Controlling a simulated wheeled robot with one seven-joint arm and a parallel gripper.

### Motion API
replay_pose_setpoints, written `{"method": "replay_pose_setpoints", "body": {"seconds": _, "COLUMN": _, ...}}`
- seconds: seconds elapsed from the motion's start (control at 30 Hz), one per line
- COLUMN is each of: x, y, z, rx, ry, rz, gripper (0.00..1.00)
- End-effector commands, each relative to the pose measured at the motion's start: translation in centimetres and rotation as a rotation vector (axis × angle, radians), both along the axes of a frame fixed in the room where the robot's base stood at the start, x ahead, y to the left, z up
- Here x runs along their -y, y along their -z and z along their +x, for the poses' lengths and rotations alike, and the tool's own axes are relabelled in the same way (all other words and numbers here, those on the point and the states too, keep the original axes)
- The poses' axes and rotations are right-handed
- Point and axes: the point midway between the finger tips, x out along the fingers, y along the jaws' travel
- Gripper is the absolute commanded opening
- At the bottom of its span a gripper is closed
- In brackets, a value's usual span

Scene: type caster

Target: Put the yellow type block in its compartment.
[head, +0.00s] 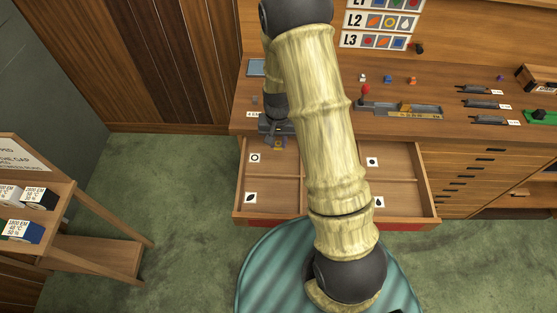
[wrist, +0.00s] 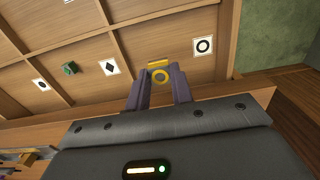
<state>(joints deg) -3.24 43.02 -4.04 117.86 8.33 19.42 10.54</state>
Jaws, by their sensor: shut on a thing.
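My gripper (wrist: 160,82) is shut on the yellow type block (wrist: 160,75), which has a ring-shaped face. In the head view my gripper (head: 277,137) is at the back left of the open drawer (head: 236,210), with a bit of the yellow block (head: 278,146) showing below it. The block appears above the back left compartment, whose ring label (wrist: 204,46) is ahead and to the right of the block in the wrist view. That label also shows in the head view (head: 255,157). The block's exact height is unclear.
A green block (wrist: 69,69) lies in another compartment, near a diamond label (wrist: 109,68). Wooden dividers separate the compartments. The bench top (head: 440,97) behind the drawer holds small blocks, a composing tool (head: 400,108) and several dark trays. A wooden stand (head: 90,255) is at the left.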

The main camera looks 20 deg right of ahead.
Motion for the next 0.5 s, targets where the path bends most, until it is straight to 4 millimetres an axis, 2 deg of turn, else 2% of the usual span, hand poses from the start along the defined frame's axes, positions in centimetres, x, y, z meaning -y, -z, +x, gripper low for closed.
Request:
{"method": "replay_pose_setpoints", "body": {"seconds": 0.2, "x": 0.0, "y": 0.6, "z": 0.0, "rx": -0.002, "ry": -0.001, "rz": 0.000, "gripper": 0.00}}
{"method": "replay_pose_setpoints", "body": {"seconds": 0.5, "x": 0.0, "y": 5.0, "z": -0.1, "rx": -0.003, "ry": -0.002, "rz": 0.000, "gripper": 0.00}}
